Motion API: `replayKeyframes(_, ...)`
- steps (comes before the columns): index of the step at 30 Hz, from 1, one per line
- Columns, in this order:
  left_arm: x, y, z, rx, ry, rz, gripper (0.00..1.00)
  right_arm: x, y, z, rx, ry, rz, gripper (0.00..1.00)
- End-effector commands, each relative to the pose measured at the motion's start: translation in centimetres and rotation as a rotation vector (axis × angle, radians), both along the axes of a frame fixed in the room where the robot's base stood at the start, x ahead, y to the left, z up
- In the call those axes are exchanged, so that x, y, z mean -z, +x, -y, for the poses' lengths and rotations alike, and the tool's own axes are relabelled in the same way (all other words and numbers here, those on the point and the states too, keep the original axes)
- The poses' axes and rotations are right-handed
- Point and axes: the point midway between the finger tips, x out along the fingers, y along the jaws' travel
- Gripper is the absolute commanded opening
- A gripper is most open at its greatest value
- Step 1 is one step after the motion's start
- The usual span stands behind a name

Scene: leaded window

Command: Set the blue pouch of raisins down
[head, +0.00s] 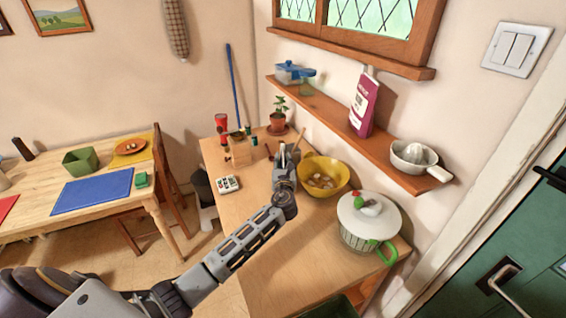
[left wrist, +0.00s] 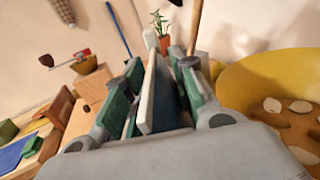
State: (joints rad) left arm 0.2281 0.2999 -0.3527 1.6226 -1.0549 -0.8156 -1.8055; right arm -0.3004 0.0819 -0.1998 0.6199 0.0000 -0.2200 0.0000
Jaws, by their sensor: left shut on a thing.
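My left gripper (head: 287,152) is over the wooden counter (head: 228,205), just left of the yellow bowl (head: 338,188). In the left wrist view its fingers (left wrist: 158,90) are shut on a flat, upright thing with a pale face and a dark blue side, which I take to be the blue pouch of raisins (left wrist: 148,95). It is seen nearly edge-on and its print is hidden. In the head view the gripper hides most of it, and I cannot tell whether it touches the counter. My right gripper is not in view.
A potted plant (head: 278,120), a wooden block (head: 239,150) and a white timer-like box (head: 228,184) stand around the gripper. A lidded pot (head: 366,226) stands at the counter's near right. A shelf (head: 331,117) runs above the back. The counter's front left is clear.

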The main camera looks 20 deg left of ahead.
Motion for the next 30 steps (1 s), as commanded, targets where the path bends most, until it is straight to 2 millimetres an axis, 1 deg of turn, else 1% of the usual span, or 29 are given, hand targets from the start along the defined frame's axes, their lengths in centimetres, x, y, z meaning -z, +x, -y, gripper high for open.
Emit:
replayKeyframes(8, 0.08, 0.02, -0.01, 0.000, 0.001, 0.002, 0.00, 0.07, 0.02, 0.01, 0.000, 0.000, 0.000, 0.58)
replayKeyframes(9, 0.18, -0.01, -0.01, 0.000, 0.001, 0.000, 0.29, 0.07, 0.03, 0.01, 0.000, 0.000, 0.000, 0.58)
replayKeyframes(13, 0.17, -0.01, -0.01, 0.000, 0.001, 0.000, 0.46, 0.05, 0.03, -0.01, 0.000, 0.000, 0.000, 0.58)
replayKeyframes(14, 0.16, -0.01, -0.01, 0.000, 0.001, 0.000, 0.48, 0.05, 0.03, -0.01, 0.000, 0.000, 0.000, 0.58)
replayKeyframes(26, -0.05, -0.01, -0.02, 0.000, 0.000, 0.000, 0.48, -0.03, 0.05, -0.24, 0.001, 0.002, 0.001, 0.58)
replayKeyframes(30, 0.03, -0.46, 0.21, 0.000, 0.000, -0.001, 0.48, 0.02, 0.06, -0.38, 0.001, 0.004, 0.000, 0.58)
